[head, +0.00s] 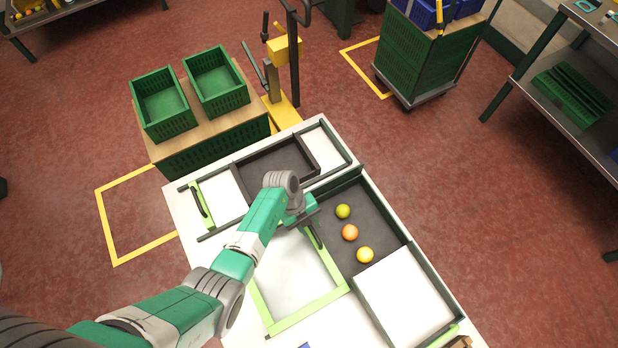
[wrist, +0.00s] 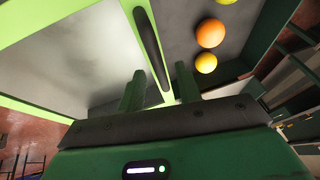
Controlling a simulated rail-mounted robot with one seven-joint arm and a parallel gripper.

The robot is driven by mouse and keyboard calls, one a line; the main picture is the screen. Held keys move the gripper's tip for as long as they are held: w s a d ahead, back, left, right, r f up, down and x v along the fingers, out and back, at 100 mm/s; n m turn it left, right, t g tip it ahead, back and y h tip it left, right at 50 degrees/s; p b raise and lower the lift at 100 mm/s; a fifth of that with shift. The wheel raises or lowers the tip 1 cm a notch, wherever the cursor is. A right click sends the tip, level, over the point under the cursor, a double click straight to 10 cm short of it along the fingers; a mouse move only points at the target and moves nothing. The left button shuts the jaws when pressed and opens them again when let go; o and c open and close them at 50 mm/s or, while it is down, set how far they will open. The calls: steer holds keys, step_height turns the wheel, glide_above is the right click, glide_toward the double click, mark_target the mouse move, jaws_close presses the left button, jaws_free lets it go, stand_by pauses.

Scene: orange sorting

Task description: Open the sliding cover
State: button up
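The sliding cover (head: 290,275) is a pale panel in a light green frame on the white table. Its dark bar handle (head: 315,237) runs along the frame's right edge. The handle (wrist: 150,40) also shows in the wrist view. My gripper (head: 308,217) is over the handle's far end. In the wrist view my gripper's two green fingers (wrist: 160,72) stand apart, with the handle's near end showing between them. I cannot tell whether they touch it. Right of the cover, a dark bay (head: 378,225) holds a yellow-green fruit (head: 343,211), an orange (head: 350,232) and a yellow fruit (head: 365,255).
A second light green handle piece (head: 201,204) and a dark tray (head: 250,160) are at the table's far side. Green crates (head: 163,128) stand on a bench behind. A yellow lifter (head: 283,112) stands close to the table's far edge. A white panel (head: 408,295) borders the bay.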

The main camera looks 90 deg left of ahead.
steer(key=p+v, duration=0.1)
steer(key=v, duration=0.6)
steer(key=shift+s+r+p, duration=0.15)
steer(key=shift+r+p, duration=0.15)
steer(key=shift+r, duration=0.1)
